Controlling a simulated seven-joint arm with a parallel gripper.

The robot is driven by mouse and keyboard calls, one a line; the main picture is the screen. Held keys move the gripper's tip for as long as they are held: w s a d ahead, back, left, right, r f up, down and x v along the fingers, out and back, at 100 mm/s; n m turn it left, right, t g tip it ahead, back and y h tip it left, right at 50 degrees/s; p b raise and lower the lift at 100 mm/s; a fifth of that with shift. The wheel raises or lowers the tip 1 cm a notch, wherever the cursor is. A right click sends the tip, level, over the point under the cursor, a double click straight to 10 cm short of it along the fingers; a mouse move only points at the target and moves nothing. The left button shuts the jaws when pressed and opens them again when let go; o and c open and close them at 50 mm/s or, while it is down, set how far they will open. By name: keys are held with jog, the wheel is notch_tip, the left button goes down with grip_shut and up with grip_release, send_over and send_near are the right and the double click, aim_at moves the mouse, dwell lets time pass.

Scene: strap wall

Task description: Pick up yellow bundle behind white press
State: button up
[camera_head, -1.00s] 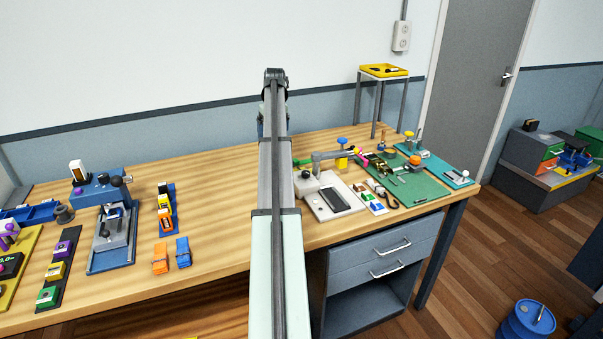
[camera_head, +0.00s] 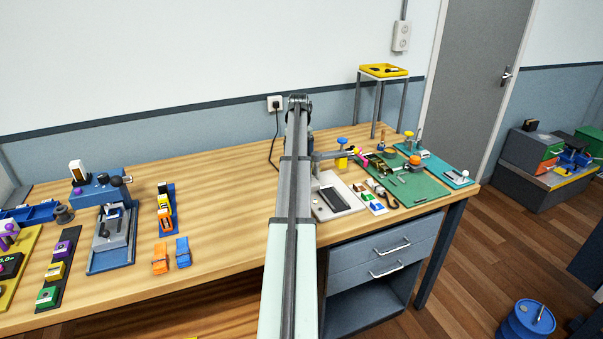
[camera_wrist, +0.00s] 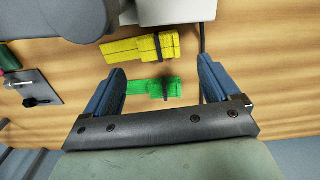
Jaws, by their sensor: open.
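A yellow bundle (camera_wrist: 140,47) with a dark band lies on the wooden table in the wrist view, just beyond my fingertips. A green bundle (camera_wrist: 152,88), also with a dark band, lies nearer, seen between my fingers. My gripper (camera_wrist: 161,66) is open and empty, its two blue fingers apart on either side of the green bundle in the picture. The white press (camera_head: 338,198) stands right of my arm in the head view, its left part covered by the arm. Both bundles are hidden behind my arm in the head view.
A grey rounded body (camera_wrist: 75,15) and a white part (camera_wrist: 175,10) fill the top of the wrist view, close to the yellow bundle. A black cable (camera_wrist: 203,38) runs at its right. A green mat (camera_head: 420,188) with tools lies right of the press.

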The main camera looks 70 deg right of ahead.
jog(key=shift+s+a+f, duration=0.1)
jog(key=shift+f, duration=1.3)
jog(key=shift+s+a+f, duration=0.1)
jog(key=shift+f, duration=1.3)
jog(key=c, duration=1.2)
jog(key=shift+o, duration=0.2)
jog(key=shift+r, duration=0.15)
